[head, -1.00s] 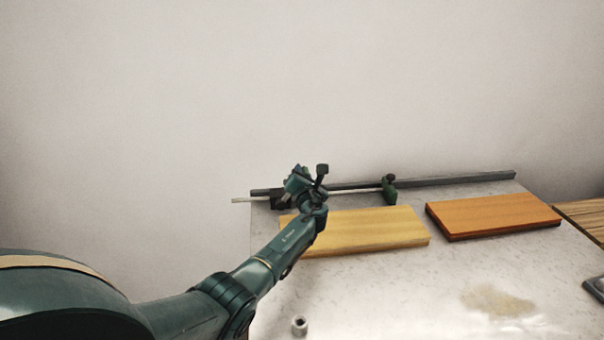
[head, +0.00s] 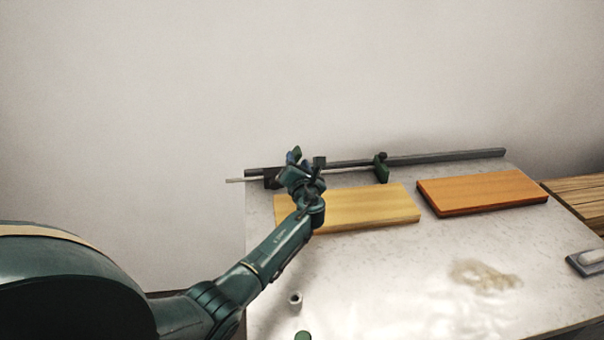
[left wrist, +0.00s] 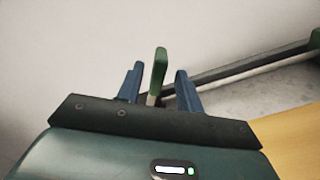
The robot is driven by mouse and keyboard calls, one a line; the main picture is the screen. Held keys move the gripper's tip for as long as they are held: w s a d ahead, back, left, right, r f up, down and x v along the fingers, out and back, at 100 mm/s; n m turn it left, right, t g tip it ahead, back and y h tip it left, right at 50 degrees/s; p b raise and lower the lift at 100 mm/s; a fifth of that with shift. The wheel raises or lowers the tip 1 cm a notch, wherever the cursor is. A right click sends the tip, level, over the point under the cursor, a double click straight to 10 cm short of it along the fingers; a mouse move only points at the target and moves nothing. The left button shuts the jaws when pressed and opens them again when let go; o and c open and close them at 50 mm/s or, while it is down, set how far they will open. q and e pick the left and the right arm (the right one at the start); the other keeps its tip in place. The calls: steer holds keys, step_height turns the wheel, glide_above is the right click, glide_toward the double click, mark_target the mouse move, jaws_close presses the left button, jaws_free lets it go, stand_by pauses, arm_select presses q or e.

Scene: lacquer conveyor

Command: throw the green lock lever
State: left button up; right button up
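The green lock lever (left wrist: 158,68) stands upright in the left wrist view, between the two blue fingers of my left gripper (left wrist: 157,77). The fingers are open, with a gap on each side of the lever. In the head view my left gripper (head: 304,162) is over the left part of the rail (head: 440,157), near a dark block (head: 272,178) at the rail's left end. There I cannot tell the lever apart from the gripper. The lever's foot is hidden behind the gripper's palm. My right gripper is out of view.
A yellow board (head: 380,207) and an orange board (head: 483,191) lie on the pale table (head: 400,270). A green clamp (head: 381,167) sits on the rail. A small cylinder (head: 295,299) stands near the front. A grey-topped tool (head: 588,260) lies at the right.

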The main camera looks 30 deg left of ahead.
arm_select(q)
steer(key=v, duration=0.8)
steer(key=shift+p, duration=0.3)
